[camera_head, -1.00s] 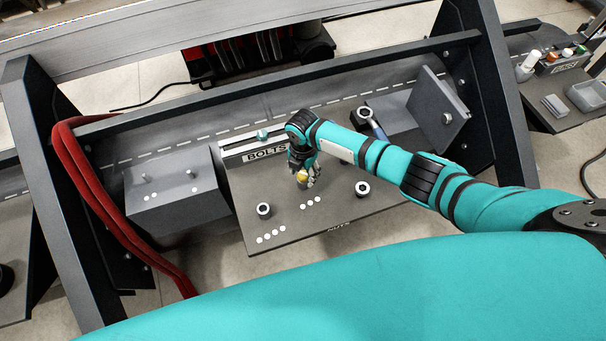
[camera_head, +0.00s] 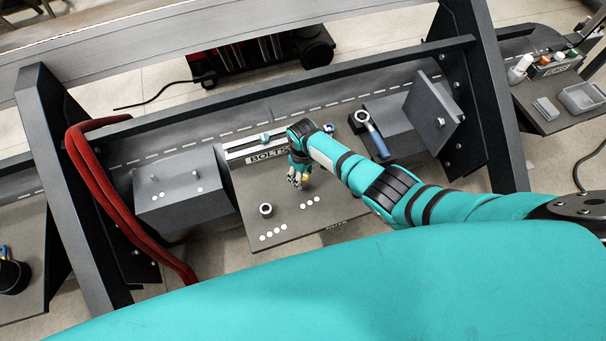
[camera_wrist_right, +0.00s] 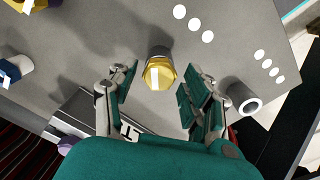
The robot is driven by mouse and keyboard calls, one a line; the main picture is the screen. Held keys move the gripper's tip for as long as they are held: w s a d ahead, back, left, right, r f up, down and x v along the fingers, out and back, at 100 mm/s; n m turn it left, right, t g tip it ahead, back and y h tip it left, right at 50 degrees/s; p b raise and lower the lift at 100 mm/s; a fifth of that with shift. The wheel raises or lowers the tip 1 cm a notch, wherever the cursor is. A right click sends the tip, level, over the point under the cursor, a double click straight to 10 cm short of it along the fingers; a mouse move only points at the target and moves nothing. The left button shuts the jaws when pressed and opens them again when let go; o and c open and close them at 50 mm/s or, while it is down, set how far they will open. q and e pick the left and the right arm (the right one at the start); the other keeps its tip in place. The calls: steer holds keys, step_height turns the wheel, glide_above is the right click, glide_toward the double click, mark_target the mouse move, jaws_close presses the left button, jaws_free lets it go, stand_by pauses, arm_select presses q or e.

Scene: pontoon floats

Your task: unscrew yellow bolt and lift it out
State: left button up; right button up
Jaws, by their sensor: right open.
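The yellow bolt (camera_wrist_right: 160,74) stands on the grey board with its hex head, marked by a white stripe, facing the right wrist camera. My right gripper (camera_wrist_right: 163,80) is open, with one finger on each side of the bolt head and visible gaps between. In the head view, my right gripper (camera_head: 298,177) is over the middle of the board (camera_head: 330,205), and the bolt (camera_head: 305,170) is mostly hidden behind the fingers. My left gripper is out of view.
A blue-handled wrench (camera_head: 374,138) lies right of the board, beyond my arm.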

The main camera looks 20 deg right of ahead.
steer(key=m, duration=0.2)
steer(key=shift+m, duration=0.4)
steer(key=m+p, duration=0.1)
steer(key=m, duration=0.4)
steer(key=shift+m, duration=0.3)
steer(key=m, duration=0.3)
steer(key=shift+a+m, duration=0.1)
steer(key=shift+m, duration=1.4)
steer(key=shift+c, duration=0.3)
